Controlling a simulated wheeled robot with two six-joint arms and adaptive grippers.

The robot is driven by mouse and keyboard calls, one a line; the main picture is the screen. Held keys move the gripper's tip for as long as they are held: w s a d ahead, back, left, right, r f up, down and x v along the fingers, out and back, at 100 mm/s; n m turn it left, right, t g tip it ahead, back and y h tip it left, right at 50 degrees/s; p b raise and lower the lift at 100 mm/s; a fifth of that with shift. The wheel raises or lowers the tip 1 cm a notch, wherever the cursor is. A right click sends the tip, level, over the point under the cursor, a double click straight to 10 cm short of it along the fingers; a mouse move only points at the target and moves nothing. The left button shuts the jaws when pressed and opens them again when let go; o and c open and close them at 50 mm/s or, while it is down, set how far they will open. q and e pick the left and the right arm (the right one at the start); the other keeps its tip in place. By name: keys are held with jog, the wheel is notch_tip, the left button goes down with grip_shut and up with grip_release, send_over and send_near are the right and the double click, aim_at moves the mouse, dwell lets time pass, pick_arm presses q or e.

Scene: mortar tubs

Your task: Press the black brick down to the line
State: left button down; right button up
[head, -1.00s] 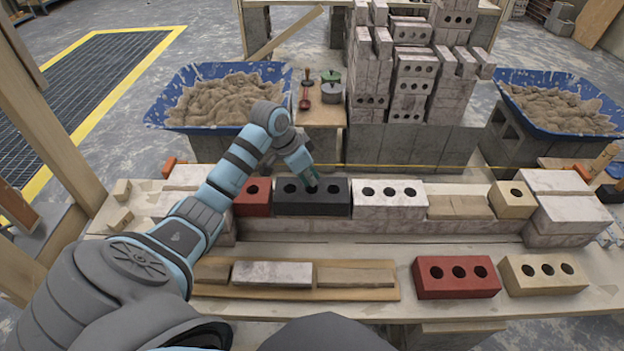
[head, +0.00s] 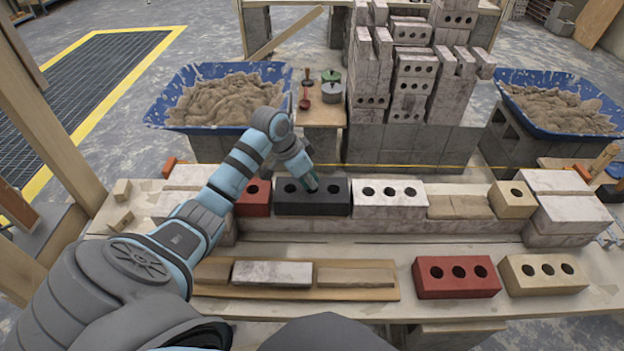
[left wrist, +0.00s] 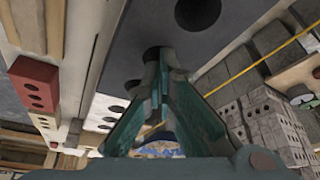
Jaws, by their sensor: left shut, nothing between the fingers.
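The black brick (head: 312,210) lies in the upper course of the low wall, between a red brick (head: 252,210) and a white three-hole brick (head: 390,213). A yellow string line (head: 415,167) runs along behind the wall; it also shows in the left wrist view (left wrist: 262,62). My left gripper (head: 313,187) is shut and empty, pointing down at the black brick's top near its middle and right holes. In the left wrist view the fingertips (left wrist: 158,62) meet the dark brick face (left wrist: 135,30). I cannot tell exactly how the brick's top compares with the line.
Loose red (head: 456,287) and cream (head: 544,283) bricks lie at the bench's front right. A wooden board (head: 300,294) with several flat pieces lies at the front. Blue mortar tubs (head: 163,110) (head: 520,115) and a brick stack (head: 410,90) stand behind.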

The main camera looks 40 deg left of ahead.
aim_at(310, 189)
pick_arm(q)
jog(key=shift+s+d+f+p, duration=0.15)
jog(key=shift+f+p, duration=0.35)
jog(key=shift+p, duration=0.6)
dwell(3.4)
notch_tip(310, 189, up, 5)
jog(key=p, duration=0.6)
jog(key=shift+r, duration=0.15)
jog(key=shift+w, duration=0.2)
